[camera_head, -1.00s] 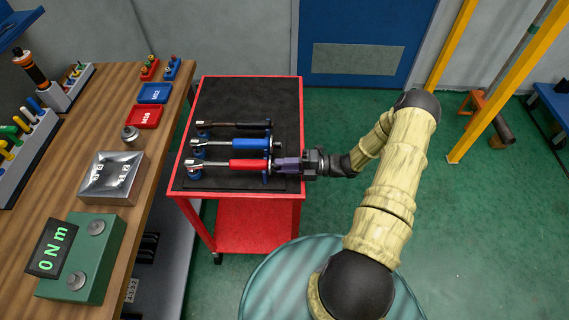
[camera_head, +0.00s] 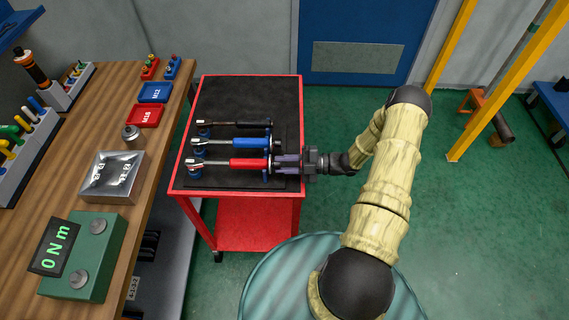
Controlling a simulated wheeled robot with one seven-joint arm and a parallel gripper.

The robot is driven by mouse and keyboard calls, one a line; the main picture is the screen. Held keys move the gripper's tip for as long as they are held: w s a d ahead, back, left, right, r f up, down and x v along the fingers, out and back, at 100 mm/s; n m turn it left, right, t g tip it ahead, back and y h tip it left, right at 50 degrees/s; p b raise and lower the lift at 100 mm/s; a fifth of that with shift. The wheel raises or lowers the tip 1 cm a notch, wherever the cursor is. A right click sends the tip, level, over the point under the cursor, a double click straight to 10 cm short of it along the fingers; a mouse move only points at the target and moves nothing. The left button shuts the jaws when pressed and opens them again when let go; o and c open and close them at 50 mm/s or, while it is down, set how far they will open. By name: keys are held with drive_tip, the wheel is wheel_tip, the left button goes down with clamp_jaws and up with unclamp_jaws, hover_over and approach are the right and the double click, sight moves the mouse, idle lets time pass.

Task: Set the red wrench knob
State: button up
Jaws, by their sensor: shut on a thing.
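The red wrench (camera_head: 247,163) lies on a black mat on the red cart, the nearest of three wrenches, with its head at the left and its handle end at the right. My gripper (camera_head: 281,163) reaches in from the right at that handle end. Its fingers are shut on the knob end of the red wrench, and they largely hide the knob. The blue wrench (camera_head: 248,143) and the black wrench (camera_head: 240,124) lie parallel behind it on the same blue supports.
The red cart (camera_head: 302,100) has bare mat at its back. At the left, a wooden bench (camera_head: 60,195) carries a green tester (camera_head: 95,258) reading "0 N m", a metal block (camera_head: 110,178) and trays marked M12 (camera_head: 154,93) and M16 (camera_head: 144,116).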

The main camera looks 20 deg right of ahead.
drive_tip(key=o, duration=1)
drive_tip(key=b+v, duration=0.4)
drive_tip(key=v, duration=1.3)
drive_tip(key=shift+d, duration=0.2)
